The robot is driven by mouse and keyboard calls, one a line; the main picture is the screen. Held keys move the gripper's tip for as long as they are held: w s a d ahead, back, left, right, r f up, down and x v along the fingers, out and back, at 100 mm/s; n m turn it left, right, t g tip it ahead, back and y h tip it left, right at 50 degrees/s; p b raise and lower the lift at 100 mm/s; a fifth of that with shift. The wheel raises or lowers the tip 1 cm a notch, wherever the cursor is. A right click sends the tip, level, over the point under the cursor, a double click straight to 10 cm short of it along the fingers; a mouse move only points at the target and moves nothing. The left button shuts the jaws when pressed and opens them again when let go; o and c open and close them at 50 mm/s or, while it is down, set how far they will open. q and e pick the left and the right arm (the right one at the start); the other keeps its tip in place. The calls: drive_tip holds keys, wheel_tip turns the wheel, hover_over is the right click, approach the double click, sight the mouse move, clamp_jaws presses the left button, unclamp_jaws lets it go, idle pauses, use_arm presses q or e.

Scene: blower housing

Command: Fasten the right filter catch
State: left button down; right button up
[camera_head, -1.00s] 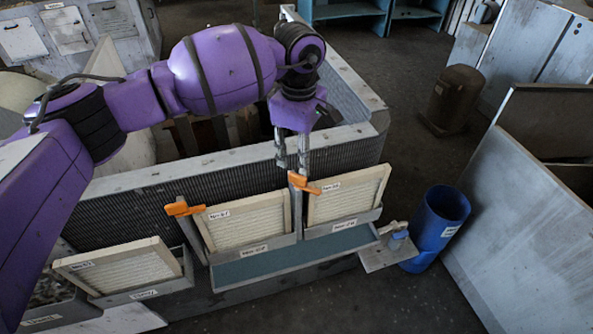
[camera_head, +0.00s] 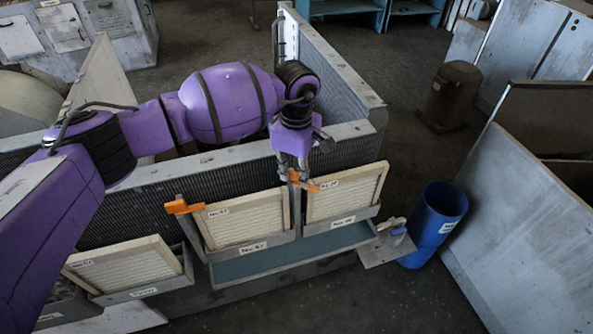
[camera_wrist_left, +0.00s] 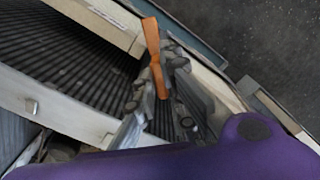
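The right filter catch (camera_head: 308,184) is an orange lever on a grey post between the two upright filters. Its end points right, by the top left corner of the right filter (camera_head: 345,194). My left gripper (camera_head: 293,175) points down at this catch with its fingers apart. In the left wrist view the orange catch (camera_wrist_left: 153,42) runs between the two fingertips (camera_wrist_left: 163,78); I see no clear grip on it. The left catch (camera_head: 183,207), also orange, sits on its own post beside the left filter (camera_head: 246,220). My right gripper is out of view.
A ribbed housing wall (camera_head: 140,213) stands behind the filters. A teal-lined tray (camera_head: 290,255) runs below them. A small plate with a clamp (camera_head: 390,245) juts out at its right, beside a blue bin (camera_head: 437,220). Another filter (camera_head: 125,265) leans at the lower left.

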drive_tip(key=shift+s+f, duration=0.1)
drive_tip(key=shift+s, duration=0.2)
use_arm(q)
drive_tip(key=shift+r+n, duration=0.1)
drive_tip(key=shift+n, duration=0.3)
drive_tip(key=n+p, duration=0.1)
drive_tip(key=n, duration=0.1)
drive_tip(key=shift+r+n, duration=0.1)
drive_tip(key=shift+n, duration=0.3)
drive_tip(key=n+p, duration=0.1)
drive_tip(key=n, duration=0.2)
drive_tip(key=shift+n+p, duration=0.55)
drive_tip(key=shift+n, duration=0.15)
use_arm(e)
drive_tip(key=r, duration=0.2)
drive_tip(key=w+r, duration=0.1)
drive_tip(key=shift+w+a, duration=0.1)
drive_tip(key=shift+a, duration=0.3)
use_arm(q)
drive_tip(key=shift+n, duration=0.4)
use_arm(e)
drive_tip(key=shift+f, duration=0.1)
